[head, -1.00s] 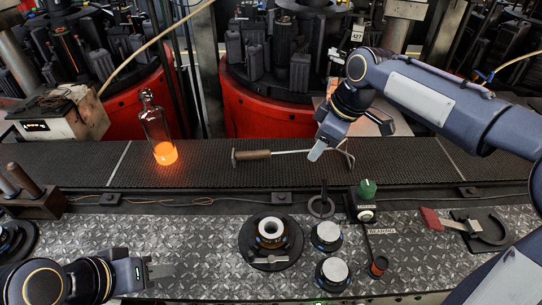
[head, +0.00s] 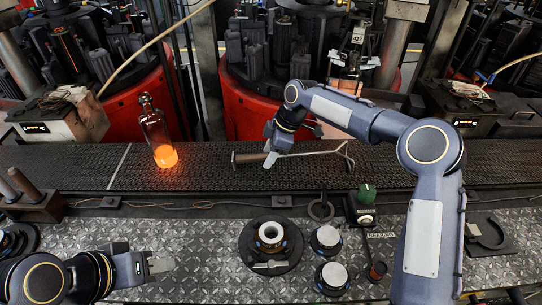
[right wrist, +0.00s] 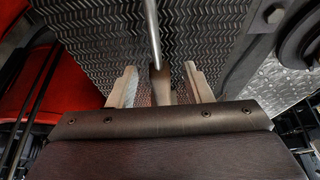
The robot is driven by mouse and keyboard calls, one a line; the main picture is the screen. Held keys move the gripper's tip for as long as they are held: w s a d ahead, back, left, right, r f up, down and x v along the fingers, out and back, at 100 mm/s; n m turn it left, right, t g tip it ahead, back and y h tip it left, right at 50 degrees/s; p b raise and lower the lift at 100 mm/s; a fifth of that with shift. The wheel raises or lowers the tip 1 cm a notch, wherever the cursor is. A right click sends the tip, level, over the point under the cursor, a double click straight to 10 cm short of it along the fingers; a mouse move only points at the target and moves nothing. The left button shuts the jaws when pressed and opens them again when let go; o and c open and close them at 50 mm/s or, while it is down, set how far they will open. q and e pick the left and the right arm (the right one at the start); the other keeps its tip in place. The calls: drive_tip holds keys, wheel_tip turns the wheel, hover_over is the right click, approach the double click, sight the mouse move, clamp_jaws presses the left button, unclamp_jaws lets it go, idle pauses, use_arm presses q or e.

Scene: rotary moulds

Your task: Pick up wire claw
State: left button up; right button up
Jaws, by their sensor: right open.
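The wire claw (head: 310,153) lies on the dark conveyor belt, its wooden handle to the left and its bent wire end to the right. My right gripper (head: 270,158) is over the handle, hiding part of it in the head view. In the right wrist view, the open fingers of my right gripper (right wrist: 161,88) stand on either side of the wire claw (right wrist: 152,35), with a gap on each side of the handle. My left gripper (head: 160,265) is over the patterned metal plate at the lower left, away from the claw; its opening is unclear.
A glass bottle with a glowing orange base (head: 165,155) stands on the belt (head: 205,170) to the left. Nearer me are a black round holder (head: 290,258), two silver-topped round parts and a green knob (head: 366,193). Red mould machines (head: 250,115) stand behind the belt.

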drive_tip(key=shift+a+f, duration=0.25)
drive_tip(key=shift+f, duration=0.45)
clamp_jaws()
drive_tip(key=shift+r, duration=0.2)
